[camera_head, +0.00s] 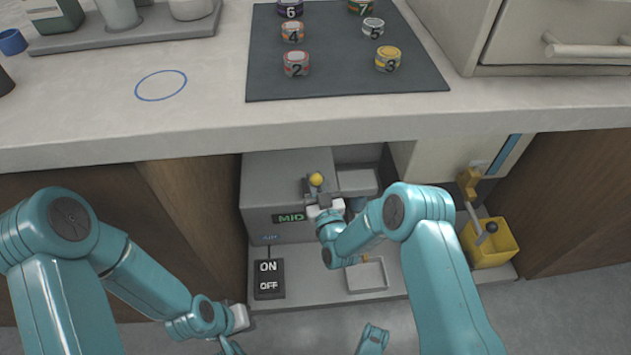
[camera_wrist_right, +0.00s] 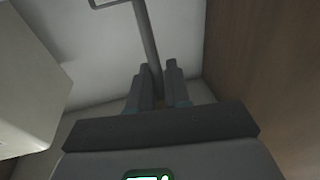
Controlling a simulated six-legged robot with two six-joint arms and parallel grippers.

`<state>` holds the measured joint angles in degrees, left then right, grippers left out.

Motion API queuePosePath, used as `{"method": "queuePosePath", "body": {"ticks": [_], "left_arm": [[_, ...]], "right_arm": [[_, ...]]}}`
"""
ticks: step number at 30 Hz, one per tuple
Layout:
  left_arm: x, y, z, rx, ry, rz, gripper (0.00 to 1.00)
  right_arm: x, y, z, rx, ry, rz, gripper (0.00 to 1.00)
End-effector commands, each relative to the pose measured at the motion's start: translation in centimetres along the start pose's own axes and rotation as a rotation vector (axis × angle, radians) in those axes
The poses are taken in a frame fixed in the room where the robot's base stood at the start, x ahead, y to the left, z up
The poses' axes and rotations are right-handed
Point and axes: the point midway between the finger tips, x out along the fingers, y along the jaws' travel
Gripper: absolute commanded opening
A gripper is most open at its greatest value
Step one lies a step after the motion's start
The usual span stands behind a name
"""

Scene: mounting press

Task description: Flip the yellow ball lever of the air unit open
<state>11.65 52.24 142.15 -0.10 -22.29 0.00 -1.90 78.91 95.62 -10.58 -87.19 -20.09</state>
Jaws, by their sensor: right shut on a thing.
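The grey air unit (camera_head: 275,190) stands in the bay under the counter, with a green MID display (camera_head: 289,217). A yellow ball (camera_head: 316,179) shows at its right front. My right gripper (camera_head: 318,201) is right below the ball in the head view; its fingers are small and partly hidden there. In the right wrist view my right gripper (camera_wrist_right: 159,88) is shut on a thin grey rod (camera_wrist_right: 147,40) that runs up between the fingertips.
An ON/OFF switch box (camera_head: 269,279) stands at the bay's left front. A shallow white tray (camera_head: 367,275) lies on the bay floor. The counter above (camera_head: 210,120) overhangs, and a dark mat (camera_head: 340,75) holds several numbered tins.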

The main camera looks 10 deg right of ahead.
Motion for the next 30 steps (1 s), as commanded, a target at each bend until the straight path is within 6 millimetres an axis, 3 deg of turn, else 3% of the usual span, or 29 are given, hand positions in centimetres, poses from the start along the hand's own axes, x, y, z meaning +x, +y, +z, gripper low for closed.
{"method": "queuePosePath", "body": {"ticks": [1,2,3,4,30], "left_arm": [[-0.12,0.04,-0.01,0.000,0.000,0.000,0.00],[-0.12,0.04,-0.01,0.000,0.000,0.000,0.00],[-0.11,0.04,-0.01,0.000,0.000,0.000,0.00],[-0.11,0.04,-0.01,0.000,0.000,0.000,0.00],[0.26,-0.09,-0.10,0.001,0.004,0.000,0.00]], "right_arm": [[0.46,-0.46,-1.27,-0.001,0.035,-0.013,0.00],[0.46,-0.45,-1.28,-0.002,0.035,-0.013,0.20],[0.46,-0.47,-1.27,-0.001,0.035,-0.014,0.33],[0.45,-0.47,-1.26,-0.002,0.034,-0.013,0.40],[0.19,-0.23,-0.35,-0.001,0.016,-0.009,0.40]]}}
